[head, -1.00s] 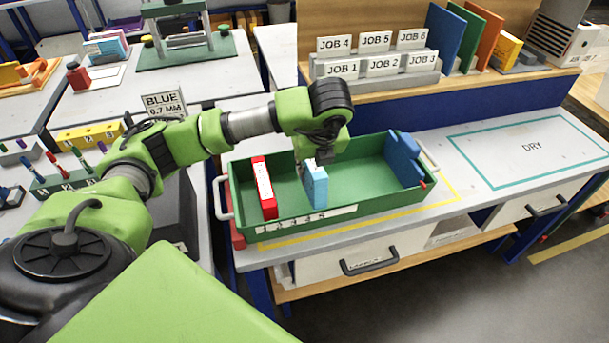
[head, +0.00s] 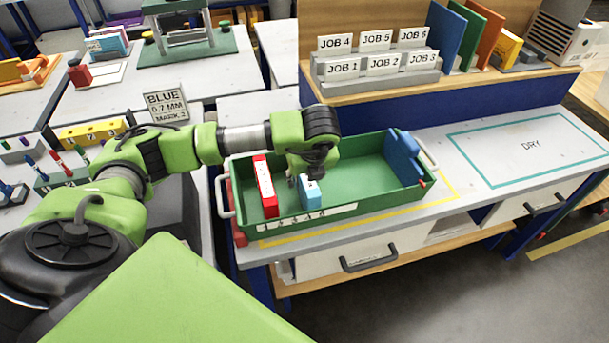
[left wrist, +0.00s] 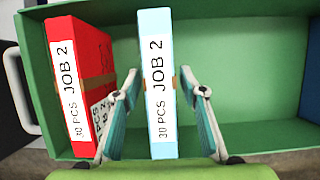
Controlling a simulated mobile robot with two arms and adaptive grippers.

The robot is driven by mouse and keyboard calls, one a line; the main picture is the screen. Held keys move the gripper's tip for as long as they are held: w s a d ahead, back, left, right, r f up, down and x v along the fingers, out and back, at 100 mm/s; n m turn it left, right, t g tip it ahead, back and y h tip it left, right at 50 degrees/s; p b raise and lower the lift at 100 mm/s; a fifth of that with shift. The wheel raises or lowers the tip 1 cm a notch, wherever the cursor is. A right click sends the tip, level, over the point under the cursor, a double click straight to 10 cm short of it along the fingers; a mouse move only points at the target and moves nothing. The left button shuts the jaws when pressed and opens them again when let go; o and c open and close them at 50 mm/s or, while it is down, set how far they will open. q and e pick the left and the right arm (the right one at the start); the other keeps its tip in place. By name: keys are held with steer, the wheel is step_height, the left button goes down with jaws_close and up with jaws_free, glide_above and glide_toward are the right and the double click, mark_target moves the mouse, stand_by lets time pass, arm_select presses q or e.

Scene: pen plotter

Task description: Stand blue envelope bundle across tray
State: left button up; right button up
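The blue envelope bundle (head: 311,196) is upright inside the green tray (head: 370,204), to the right of the red bundle (head: 264,188). In the left wrist view the blue bundle (left wrist: 158,110) runs across the tray, roughly parallel to the red one (left wrist: 78,75), with a gap between them. Whether the bundle's underside rests on the tray floor is hidden. My right gripper is not in view.
A dark blue block (head: 403,158) stands at the tray's right end. The tray floor between it and the blue bundle is clear. JOB card holders (head: 380,66) stand on the shelf behind. The DRY area (head: 531,146) at right is empty.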

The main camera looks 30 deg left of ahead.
arm_select(q)
steer(key=shift+r, duration=0.1)
steer(key=b+v, duration=0.1)
steer(key=v, duration=1)
steer(key=shift+s+d+r, duration=0.15)
steer(key=shift+s+r, duration=0.05)
steer(key=shift+r, duration=0.35)
